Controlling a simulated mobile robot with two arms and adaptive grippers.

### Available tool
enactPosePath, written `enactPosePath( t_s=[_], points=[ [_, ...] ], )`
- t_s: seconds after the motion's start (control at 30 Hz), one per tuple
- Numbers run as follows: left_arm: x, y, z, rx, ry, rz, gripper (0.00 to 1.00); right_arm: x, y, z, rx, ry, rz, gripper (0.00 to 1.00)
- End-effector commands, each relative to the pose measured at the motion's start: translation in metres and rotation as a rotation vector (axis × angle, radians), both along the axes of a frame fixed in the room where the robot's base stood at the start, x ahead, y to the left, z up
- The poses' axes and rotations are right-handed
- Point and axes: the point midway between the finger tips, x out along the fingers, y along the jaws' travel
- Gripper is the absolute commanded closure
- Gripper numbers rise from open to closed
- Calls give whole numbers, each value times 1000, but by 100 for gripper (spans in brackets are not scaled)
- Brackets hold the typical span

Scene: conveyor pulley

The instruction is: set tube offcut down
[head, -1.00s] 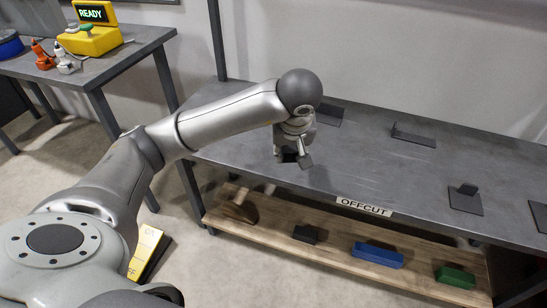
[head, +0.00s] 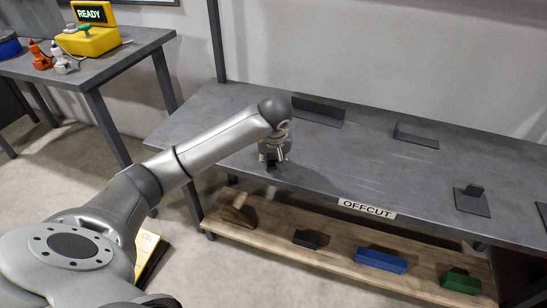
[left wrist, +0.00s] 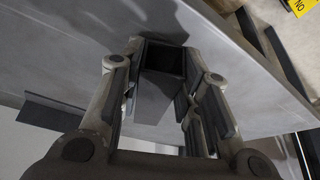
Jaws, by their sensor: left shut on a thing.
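My left gripper (head: 273,160) is over the front left part of the grey bench (head: 345,165), fingers pointing down. In the left wrist view its fingers (left wrist: 165,88) are closed around the tube offcut (left wrist: 163,58), a dark, square, hollow-looking piece. Only a small dark part of the offcut shows at the fingertips in the head view. I cannot tell whether it touches the bench top. A white OFFCUT label (head: 367,208) is on the bench's front edge, right of the gripper. My right gripper is out of view.
Dark angle brackets (head: 318,112) (head: 416,137) and a plate with an upright tab (head: 472,200) stand on the bench. The lower wooden shelf (head: 335,252) holds a black block, a blue block (head: 381,260) and a green block (head: 461,281). Bench top around the gripper is clear.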

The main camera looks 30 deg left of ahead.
Motion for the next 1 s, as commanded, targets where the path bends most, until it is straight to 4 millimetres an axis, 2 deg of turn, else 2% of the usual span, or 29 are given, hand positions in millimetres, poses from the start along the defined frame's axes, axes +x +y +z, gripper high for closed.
enactPosePath(
  t_s=[0.2,0.73,0.77,0.9,1.0],
  points=[
    [1,0,2,0,-6,0,100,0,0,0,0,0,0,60],
    [1,0,-9,-1,-5,1,100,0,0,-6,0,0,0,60],
    [0,0,-11,-1,-3,0,65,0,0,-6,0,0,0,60],
    [0,0,-11,-1,-3,0,48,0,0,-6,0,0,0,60],
    [1,0,-11,-1,-3,0,48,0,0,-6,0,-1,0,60]
  ],
)
